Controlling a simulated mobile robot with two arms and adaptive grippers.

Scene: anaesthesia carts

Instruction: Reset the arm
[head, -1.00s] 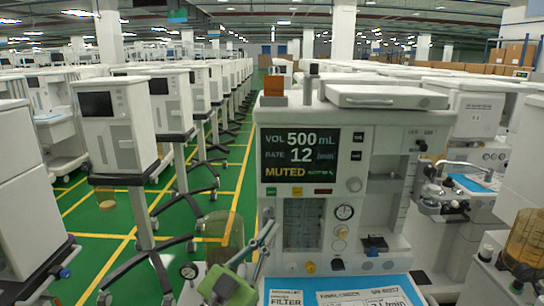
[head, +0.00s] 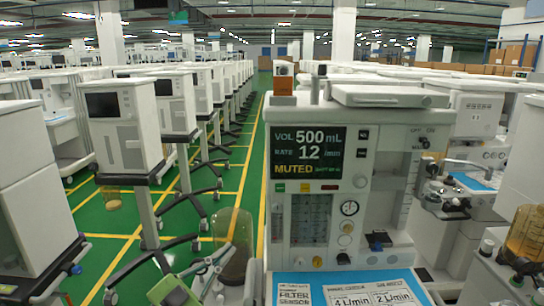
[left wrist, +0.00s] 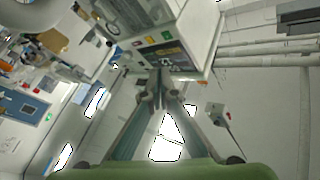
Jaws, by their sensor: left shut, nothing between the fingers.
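My left gripper (head: 224,258) is low in the head view, left of the near anaesthesia cart (head: 400,130). Its green arm part (head: 172,291) shows at the bottom edge. In the left wrist view its fingers (left wrist: 160,88) come together, shut, with nothing between them. The cart's screen (head: 308,153) reads VOL 500 mL, RATE 12 and MUTED. The cart also shows tilted in the left wrist view (left wrist: 145,28), beyond the fingertips. My right gripper is not in view.
A clear brownish canister (head: 235,235) stands just behind my left gripper. Rows of white machines on wheeled stands (head: 122,125) line the left. A green aisle with yellow lines (head: 238,165) runs back between the rows.

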